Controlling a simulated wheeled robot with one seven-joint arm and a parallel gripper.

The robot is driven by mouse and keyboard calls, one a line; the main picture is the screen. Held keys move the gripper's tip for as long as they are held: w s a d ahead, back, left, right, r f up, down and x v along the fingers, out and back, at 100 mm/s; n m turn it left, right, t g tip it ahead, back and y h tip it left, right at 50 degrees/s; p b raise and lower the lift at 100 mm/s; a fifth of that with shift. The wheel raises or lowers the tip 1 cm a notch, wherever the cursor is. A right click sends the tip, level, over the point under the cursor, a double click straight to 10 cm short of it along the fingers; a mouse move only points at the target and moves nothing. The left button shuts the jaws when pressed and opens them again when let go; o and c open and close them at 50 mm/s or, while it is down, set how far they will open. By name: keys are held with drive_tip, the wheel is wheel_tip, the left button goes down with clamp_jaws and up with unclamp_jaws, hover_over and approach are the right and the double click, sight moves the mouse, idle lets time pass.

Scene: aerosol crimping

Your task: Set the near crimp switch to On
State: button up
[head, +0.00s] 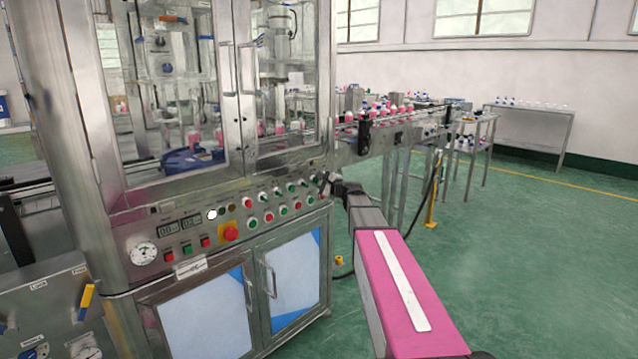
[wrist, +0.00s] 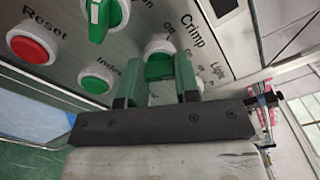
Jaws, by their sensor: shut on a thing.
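The crimp switch (wrist: 158,68) is a green knob on a white round collar, with the word Crimp printed beside it in the wrist view. My gripper (wrist: 161,76) has a finger on each side of this knob and is shut on it. The fingers and the palm bar hide the lower part of the switch, and I cannot tell which mark its handle points at. In the head view my gripper (head: 328,184) is at the right end of the machine's control panel, and the switch is hidden there.
Another green switch (wrist: 103,14), a red Reset button (wrist: 30,48) and a green Index button (wrist: 98,78) are close by. The panel (head: 190,232) also carries a red emergency button (head: 231,233) and a gauge (head: 144,253). Green floor (head: 520,250) is open at right.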

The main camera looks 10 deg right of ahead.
drive_tip(key=shift+m, duration=0.3)
drive_tip(key=o, duration=0.9)
drive_tip(key=v, duration=1.1)
drive_tip(key=shift+a, duration=0.1)
